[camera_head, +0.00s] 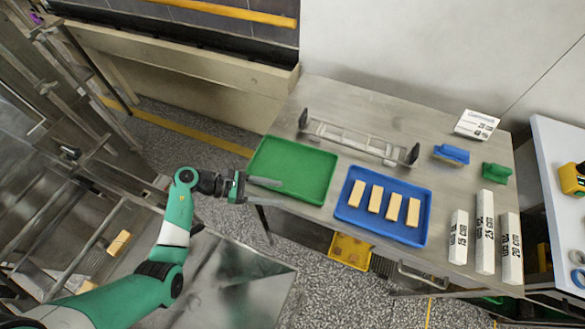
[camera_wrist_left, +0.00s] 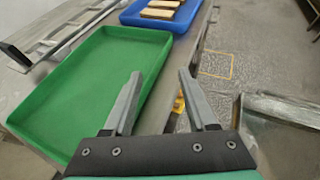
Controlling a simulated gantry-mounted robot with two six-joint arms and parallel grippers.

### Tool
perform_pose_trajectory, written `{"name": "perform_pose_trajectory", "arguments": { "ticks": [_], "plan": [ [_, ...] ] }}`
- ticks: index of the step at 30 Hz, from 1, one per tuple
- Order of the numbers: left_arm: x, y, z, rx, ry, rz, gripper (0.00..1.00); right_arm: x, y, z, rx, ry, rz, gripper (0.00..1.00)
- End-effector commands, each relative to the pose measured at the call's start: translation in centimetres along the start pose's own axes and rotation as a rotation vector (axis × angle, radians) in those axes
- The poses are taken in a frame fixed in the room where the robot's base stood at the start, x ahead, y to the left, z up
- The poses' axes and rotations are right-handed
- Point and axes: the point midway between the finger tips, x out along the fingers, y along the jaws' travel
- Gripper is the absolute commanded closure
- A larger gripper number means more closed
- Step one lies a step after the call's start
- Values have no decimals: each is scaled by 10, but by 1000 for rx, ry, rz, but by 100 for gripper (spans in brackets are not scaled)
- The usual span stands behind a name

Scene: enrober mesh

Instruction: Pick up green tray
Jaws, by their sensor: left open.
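The green tray (camera_head: 292,170) lies flat and empty at the left front corner of the metal table. It also fills the left part of the left wrist view (camera_wrist_left: 90,85). My left gripper (camera_head: 262,186) is at the tray's left front corner in the head view. In the left wrist view my left gripper (camera_wrist_left: 158,95) is open, with one finger over the tray's near edge and the other outside it. Nothing is between the fingers that I can make out as held. Whether a finger touches the rim is unclear. My right gripper is not in view.
A blue tray (camera_head: 345,211) with several tan bars stands right of the green tray. A metal rack (camera_head: 350,139) lies behind both. Blue (camera_head: 452,154) and green (camera_head: 497,172) handled blocks and white labelled bars (camera_head: 485,230) are at the right. A yellow bin (camera_head: 350,251) is below the table.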

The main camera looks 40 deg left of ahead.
Motion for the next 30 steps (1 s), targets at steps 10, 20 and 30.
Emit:
{"name": "perform_pose_trajectory", "arguments": {
  "ticks": [10, 20, 30],
  "plan": [
    [44, 6, -4, 1, 0, -3, 42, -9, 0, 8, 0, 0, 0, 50],
    [52, 6, -3, 0, 0, 0, 48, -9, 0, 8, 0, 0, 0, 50],
    [51, 6, -3, -1, 0, 0, 100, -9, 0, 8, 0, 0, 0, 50]
  ]
}}
